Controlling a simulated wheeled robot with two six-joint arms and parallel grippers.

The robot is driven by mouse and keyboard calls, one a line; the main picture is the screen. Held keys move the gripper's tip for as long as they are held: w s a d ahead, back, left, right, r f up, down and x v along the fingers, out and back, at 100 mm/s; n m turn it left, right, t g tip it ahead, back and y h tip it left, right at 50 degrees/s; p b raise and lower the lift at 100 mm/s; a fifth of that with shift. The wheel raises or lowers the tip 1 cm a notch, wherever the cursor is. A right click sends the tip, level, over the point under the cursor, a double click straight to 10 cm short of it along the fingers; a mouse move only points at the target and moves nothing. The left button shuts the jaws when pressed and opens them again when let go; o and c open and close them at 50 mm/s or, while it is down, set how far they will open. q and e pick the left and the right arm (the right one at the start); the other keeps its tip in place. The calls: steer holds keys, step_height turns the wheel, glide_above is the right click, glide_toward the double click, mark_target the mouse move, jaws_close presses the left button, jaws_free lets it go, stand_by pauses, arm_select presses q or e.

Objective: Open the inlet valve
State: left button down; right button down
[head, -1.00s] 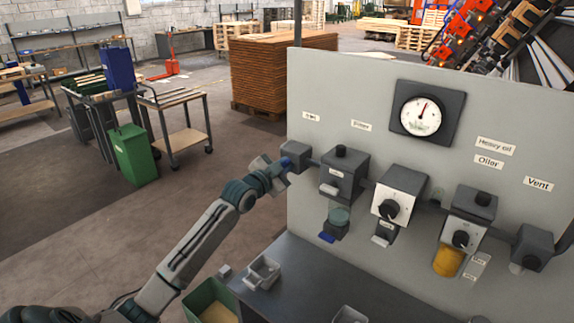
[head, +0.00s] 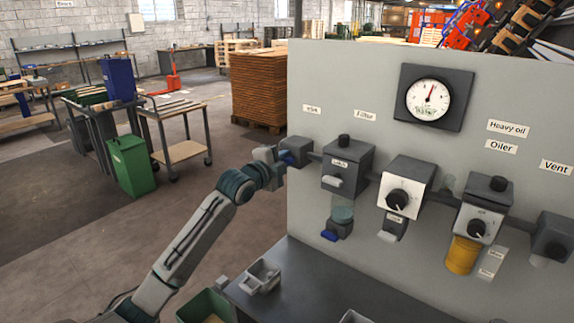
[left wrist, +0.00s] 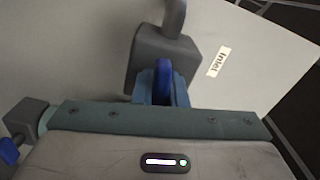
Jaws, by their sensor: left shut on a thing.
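The inlet valve (head: 296,150) is a dark grey block with a blue handle, at the left end of the pipe row on the panel. In the left wrist view the blue handle (left wrist: 163,78) stands in front of the grey valve block (left wrist: 160,55), beside a label reading Inlet. My left gripper (head: 278,161) is at the valve, shut on the blue handle. In the left wrist view its fingers (left wrist: 161,90) lie on both sides of the handle, and part of the handle is hidden. My right gripper does not show.
The filter unit (head: 346,165), a white-faced regulator (head: 405,185) and the oiler (head: 482,215) follow to the right. A gauge (head: 428,99) sits above them. A dark bench (head: 310,285) with a small grey tray (head: 263,275) lies below. Open floor is left.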

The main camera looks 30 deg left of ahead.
arm_select(q)
steer(key=shift+f+m+b, duration=0.1)
steer(key=shift+m+b, duration=0.3)
steer(key=shift+m, duration=0.7)
steer(key=c, duration=1.5)
jaws_free()
steer(key=shift+o, duration=0.2)
steer(key=shift+s, duration=0.1)
steer(key=s+b, duration=0.5)
steer(key=s, duration=0.5)
steer(key=shift+s+a, duration=0.3)
steer(key=shift+a, duration=0.05)
